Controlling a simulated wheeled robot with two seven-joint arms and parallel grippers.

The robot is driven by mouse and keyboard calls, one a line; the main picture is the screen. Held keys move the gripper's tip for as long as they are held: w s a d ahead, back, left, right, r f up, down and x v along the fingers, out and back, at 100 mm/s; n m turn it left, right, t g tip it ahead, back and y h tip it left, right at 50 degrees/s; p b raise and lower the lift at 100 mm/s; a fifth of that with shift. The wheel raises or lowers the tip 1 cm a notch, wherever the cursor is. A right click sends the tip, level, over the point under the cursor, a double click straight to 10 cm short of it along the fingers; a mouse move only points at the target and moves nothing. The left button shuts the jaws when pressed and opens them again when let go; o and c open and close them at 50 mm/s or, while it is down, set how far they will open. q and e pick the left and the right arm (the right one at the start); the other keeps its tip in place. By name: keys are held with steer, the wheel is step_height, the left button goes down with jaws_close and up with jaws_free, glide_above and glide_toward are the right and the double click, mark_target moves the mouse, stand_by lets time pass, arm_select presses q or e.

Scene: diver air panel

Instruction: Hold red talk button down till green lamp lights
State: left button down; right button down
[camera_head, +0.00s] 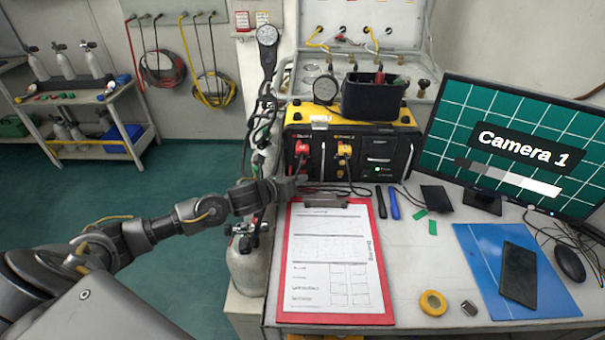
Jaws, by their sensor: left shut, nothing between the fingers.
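The air panel box (350,118), black with yellow top edges, stands at the back of the desk. A red fitting (302,149) sits on its left front and a yellow fitting (344,150) beside it. I cannot tell which red part is the talk button. A small green lamp (377,169) on the lower right front looks bright. My left gripper (301,180) is shut and empty, its tips close to the box's lower left front, below the red fitting. I cannot tell whether they touch it. My right gripper is not in view.
A red clipboard (388,290) lies in front of the box, with two pens (387,203) near it. A monitor (520,140), blue folder (470,260), phone (518,275) and yellow tape roll (433,303) occupy the right. A grey cylinder (246,265) stands left of the desk.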

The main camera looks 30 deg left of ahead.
mark_target(297, 203)
arm_select(q)
steer(key=shift+w+a, duration=0.2)
steer(key=shift+w, duration=0.1)
stand_by(1.4)
steer(key=shift+s+d, duration=0.1)
stand_by(0.7)
steer(key=shift+s+d, duration=0.25)
steer(key=shift+s, duration=0.4)
steer(key=shift+d, duration=0.1)
steer(key=shift+s+d+b, duration=0.1)
steer(key=shift+s+d, duration=0.25)
steer(key=shift+s, duration=0.4)
steer(key=shift+s+d+b, duration=0.1)
steer(key=shift+s+d, duration=0.2)
steer(key=shift+s, duration=0.4)
steer(key=shift+s+d+b, duration=0.1)
steer(key=shift+s+d, duration=0.25)
steer(key=shift+s, duration=0.4)
